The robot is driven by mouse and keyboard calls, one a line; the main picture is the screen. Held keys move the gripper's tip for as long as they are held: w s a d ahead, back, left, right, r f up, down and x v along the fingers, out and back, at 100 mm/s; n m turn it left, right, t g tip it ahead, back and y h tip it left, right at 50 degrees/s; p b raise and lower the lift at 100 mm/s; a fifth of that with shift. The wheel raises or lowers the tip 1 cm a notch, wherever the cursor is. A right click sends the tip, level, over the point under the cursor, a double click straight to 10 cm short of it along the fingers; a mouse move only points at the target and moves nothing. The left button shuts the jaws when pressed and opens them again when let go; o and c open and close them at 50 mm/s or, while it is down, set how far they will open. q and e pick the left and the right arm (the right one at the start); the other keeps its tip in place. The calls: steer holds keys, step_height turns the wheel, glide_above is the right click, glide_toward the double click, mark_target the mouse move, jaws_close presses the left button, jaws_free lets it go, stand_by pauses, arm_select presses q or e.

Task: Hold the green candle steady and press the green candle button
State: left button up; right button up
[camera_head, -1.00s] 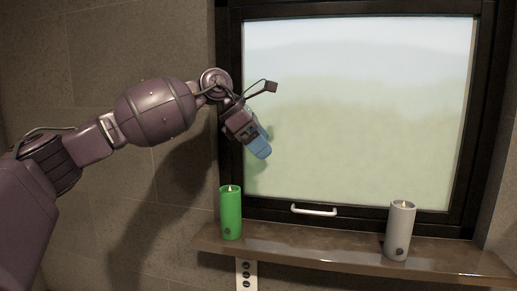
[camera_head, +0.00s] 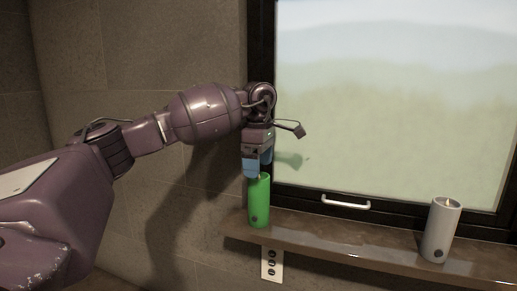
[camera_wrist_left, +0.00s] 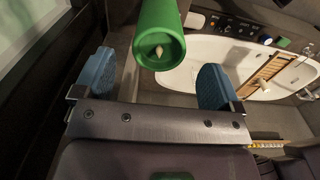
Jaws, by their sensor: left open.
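The green candle (camera_head: 259,203) stands upright at the left end of the stone ledge. A small dark round button (camera_head: 254,219) shows low on its front. My left gripper (camera_head: 257,172) points down right at the candle's top, its blue fingertips overlapping the top edge in the head view. In the left wrist view the candle (camera_wrist_left: 160,38) shows its top and flame, lying between the two open blue fingers (camera_wrist_left: 157,82) and a little beyond them, with gaps on both sides. The fingers are not closed on it. My right gripper is not in view.
A grey candle (camera_head: 441,230) stands farther right on the ledge (camera_head: 335,235). A window with a white handle (camera_head: 345,202) is behind the ledge. A switch plate (camera_head: 271,264) is below it. The wrist view shows a white bathtub (camera_wrist_left: 215,58). The ledge between the candles is clear.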

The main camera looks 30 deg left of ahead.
mark_target(259, 183)
arm_select(q)
steer(key=shift+f, duration=2.95)
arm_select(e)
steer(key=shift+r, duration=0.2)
arm_select(q)
steer(key=shift+c, duration=0.2)
steer(key=c, duration=1.1)
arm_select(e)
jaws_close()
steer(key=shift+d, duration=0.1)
